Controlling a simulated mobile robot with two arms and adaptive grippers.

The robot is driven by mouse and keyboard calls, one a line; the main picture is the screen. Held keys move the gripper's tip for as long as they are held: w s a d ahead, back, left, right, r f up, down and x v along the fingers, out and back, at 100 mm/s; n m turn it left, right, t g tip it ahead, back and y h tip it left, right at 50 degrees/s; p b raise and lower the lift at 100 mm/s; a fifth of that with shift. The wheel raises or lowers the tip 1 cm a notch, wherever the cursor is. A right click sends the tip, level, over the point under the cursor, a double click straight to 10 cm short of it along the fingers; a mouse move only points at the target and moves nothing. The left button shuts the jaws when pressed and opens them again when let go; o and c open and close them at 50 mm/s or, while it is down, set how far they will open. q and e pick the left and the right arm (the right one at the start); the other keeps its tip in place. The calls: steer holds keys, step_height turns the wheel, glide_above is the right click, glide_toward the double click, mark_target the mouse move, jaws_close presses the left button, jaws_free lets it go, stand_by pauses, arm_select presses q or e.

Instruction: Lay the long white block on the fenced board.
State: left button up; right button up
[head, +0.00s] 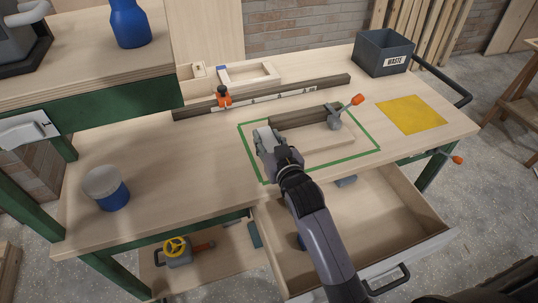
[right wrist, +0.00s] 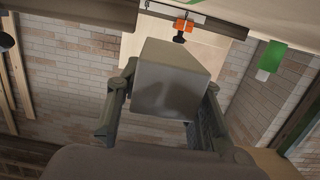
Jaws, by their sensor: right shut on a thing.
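My right gripper (head: 268,145) is shut on the white block (right wrist: 172,82). In the right wrist view the block sits between both fingers, end-on and greyish in shadow. In the head view only a small pale part of the block (head: 264,133) shows beside the fingers. The fenced board (head: 330,143) lies inside a green outline on the bench, with a dark fence along its back and a grey clamp (head: 334,118) with an orange handle at its right end. The gripper is at the board's left end. I cannot tell whether the block touches the board. My left gripper is not in view.
A long dark rail (head: 335,83) with an orange clamp (head: 223,96) lies behind the board. A waste bin (head: 383,52) and a yellow mat (head: 411,114) are on the right. A blue-and-white jar (head: 106,188) stands at left. An open drawer (head: 410,215) juts out in front.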

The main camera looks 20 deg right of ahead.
steer(key=shift+f, duration=2.9)
steer(key=shift+f+b, duration=0.1)
steer(key=shift+b, duration=0.2)
steer(key=o, duration=1.2)
steer(key=shift+o, duration=0.3)
